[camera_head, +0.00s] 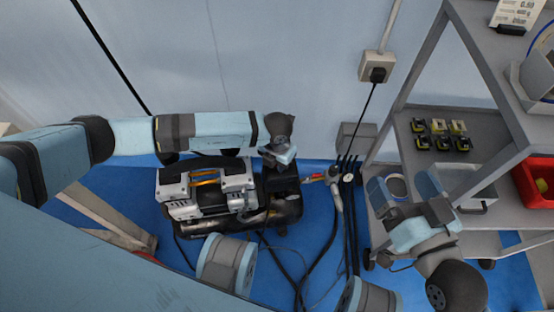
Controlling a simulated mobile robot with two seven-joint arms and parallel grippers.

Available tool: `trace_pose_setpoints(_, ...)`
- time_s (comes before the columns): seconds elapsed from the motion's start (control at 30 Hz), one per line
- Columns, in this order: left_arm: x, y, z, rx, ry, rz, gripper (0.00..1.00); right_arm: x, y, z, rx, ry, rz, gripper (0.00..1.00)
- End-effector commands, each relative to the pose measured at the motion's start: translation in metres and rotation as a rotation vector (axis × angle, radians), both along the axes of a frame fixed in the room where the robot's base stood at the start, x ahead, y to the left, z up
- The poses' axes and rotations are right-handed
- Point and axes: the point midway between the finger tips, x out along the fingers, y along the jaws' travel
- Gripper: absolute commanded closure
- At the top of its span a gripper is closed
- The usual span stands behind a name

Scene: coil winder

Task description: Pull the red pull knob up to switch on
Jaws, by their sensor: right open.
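A compressor (207,188) with silver motor housings and a dark tank stands on the blue floor, left of centre. I cannot make out the red pull knob for certain; my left gripper and wrist cover the compressor's right end. My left gripper (280,160) is above that end, pointing down, and its fingers are too hidden to tell open from shut. A small red part (314,178) shows just right of it, beside a grey hose fitting (333,180). My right gripper (402,186) is open and empty, to the right, in front of the shelf.
A grey shelf rack (437,110) at right holds several small yellow-black items (440,135) and a red bin (535,182). Black hoses (350,215) hang and run along the floor. A wall socket (376,67) with a plugged cable is behind.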

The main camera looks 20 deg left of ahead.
Motion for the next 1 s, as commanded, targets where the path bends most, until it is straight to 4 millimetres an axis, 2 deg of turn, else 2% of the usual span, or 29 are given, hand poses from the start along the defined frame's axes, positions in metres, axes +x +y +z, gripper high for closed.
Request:
trace_pose_setpoints(0.03,-0.0001,-0.0002,0.0,0.0,0.0,0.0,0.83,-0.0001,-0.0001,-0.0002,0.0,0.0,0.0,0.07)
trace_pose_setpoints(0.1,-0.0001,-0.0002,0.0,0.0,0.0,0.0,0.95,-0.0001,-0.0002,-0.0004,-0.001,0.001,0.0,0.07)
trace_pose_setpoints(0.83,-0.0001,-0.0002,0.0089,0.0,0.0,0.0,0.96,0.0,0.0001,0.0088,0.001,0.001,0.0,0.07)
trace_pose_setpoints(0.87,-0.0002,-0.0001,0.0086,0.0,0.0,0.0,0.72,0.0,0.0002,0.0085,0.001,0.001,0.0,0.07)
trace_pose_setpoints(0.97,-0.0002,-0.0001,0.0078,0.0,0.0,0.0,0.49,0.0,0.0001,0.0078,0.001,0.001,0.0,0.07)
trace_pose_setpoints(1.0,-0.0002,-0.0001,0.0078,0.0,0.0,0.0,0.49,0.0,0.0001,0.0078,0.001,0.001,0.0,0.07)
